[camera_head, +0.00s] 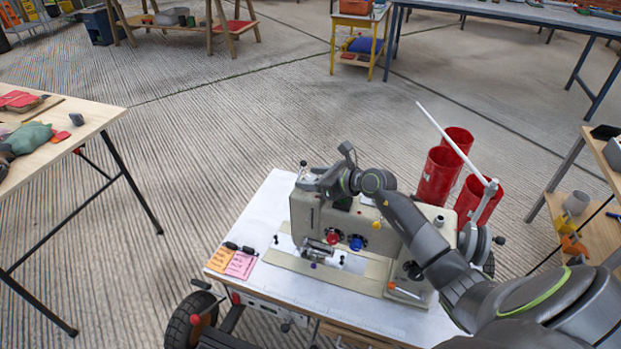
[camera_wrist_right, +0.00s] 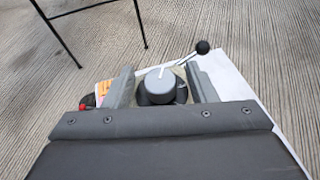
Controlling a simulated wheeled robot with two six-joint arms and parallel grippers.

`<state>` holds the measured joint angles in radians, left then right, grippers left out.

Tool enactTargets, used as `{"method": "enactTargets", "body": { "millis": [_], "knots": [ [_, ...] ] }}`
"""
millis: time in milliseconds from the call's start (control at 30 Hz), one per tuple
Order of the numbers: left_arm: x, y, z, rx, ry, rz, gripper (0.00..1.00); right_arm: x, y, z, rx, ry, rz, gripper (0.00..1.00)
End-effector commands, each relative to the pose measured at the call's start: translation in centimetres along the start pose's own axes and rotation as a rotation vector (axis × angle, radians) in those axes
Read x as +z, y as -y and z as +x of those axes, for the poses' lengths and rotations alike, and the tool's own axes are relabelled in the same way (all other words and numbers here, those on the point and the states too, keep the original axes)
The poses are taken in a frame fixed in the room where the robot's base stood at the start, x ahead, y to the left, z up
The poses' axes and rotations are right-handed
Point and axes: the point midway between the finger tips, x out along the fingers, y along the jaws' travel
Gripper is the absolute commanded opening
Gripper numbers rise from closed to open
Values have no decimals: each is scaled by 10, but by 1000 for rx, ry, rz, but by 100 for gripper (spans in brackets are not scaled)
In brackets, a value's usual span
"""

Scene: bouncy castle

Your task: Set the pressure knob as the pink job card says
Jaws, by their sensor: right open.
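A beige sewing machine (camera_head: 345,225) stands on a white-topped cart. My right gripper (camera_head: 312,182) is above the left end of the machine, pointing down. In the right wrist view its open fingers stand on either side of a round grey knob (camera_wrist_right: 160,86) with a white pointer line, which points nearly straight up in that picture. I cannot tell whether either finger touches it. In the head view, the gripper largely hides this knob. The pink job card (camera_head: 241,264) lies at the cart's left corner; its writing is too small to read. My left gripper is not in view.
An orange card (camera_head: 222,259) lies beside the pink one, with dark clips at their top edge. A red knob (camera_head: 333,237) and a blue knob (camera_head: 356,242) are on the machine's front. Red cylinders (camera_head: 438,176) stand behind it. A black-balled lever (camera_wrist_right: 202,47) is close to the right finger.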

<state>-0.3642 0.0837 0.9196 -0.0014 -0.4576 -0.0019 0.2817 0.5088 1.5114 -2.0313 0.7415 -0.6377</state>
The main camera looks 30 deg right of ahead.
Motion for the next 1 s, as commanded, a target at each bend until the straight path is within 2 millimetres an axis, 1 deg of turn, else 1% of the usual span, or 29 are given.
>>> {"method": "enactTargets", "body": {
  "millis": [100, 367, 467, 700, 733, 867, 1000],
  "knots": [
    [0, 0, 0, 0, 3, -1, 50, 0, 0, 6, 0, 0, -1, 52],
    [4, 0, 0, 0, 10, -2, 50, 0, 0, 7, 0, 0, 0, 52],
    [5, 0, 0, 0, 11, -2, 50, 0, 0, 7, 0, 0, 0, 41],
    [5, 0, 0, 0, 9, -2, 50, 0, 0, 7, 0, 0, 0, 10],
    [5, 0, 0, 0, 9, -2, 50, 0, 0, 6, 0, 0, 0, 7],
    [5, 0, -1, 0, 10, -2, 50, 1, 0, 6, -2, 0, 1, 7],
    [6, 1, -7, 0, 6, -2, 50, 2, 0, 6, -15, -1, 9, 7]
  ]
}}
